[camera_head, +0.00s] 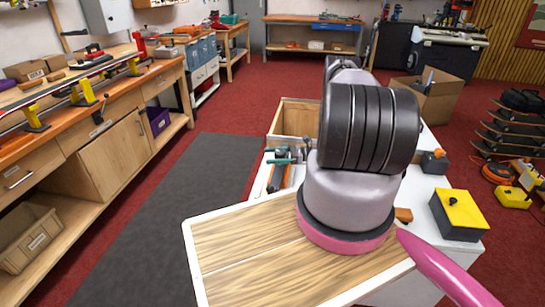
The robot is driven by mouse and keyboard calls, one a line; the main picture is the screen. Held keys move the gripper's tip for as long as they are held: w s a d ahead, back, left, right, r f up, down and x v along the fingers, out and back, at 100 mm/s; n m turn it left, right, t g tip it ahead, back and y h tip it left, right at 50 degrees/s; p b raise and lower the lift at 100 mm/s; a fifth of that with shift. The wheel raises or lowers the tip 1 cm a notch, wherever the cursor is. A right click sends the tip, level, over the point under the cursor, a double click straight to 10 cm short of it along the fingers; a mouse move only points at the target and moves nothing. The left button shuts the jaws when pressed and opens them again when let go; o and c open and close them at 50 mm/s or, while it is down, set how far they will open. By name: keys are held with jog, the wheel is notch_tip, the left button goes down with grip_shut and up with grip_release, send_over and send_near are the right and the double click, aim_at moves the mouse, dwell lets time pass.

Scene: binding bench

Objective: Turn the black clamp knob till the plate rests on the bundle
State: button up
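My gripper is not in view. My own arm, a grey link with black rings and a pink band, fills the middle of the picture and hides part of the white bench (428,187) behind it. I cannot make out the clamp's plate or the bundle. A dark box with a yellow top (466,207) stands at the right end of the white bench; a small black spot shows on its top. I cannot tell whether this spot is the clamp knob. Nothing visible touches the box.
A wooden box (296,118) and several hand tools (281,172) are on the white bench left of my arm. A dark grey block (434,162) stands behind the yellow-topped box. A long workbench (92,128) runs along the left. The dark floor mat (165,215) is clear.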

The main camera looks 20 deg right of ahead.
aim_at(278, 150)
jog(key=c, duration=1.3)
jog(key=shift+t, duration=0.3)
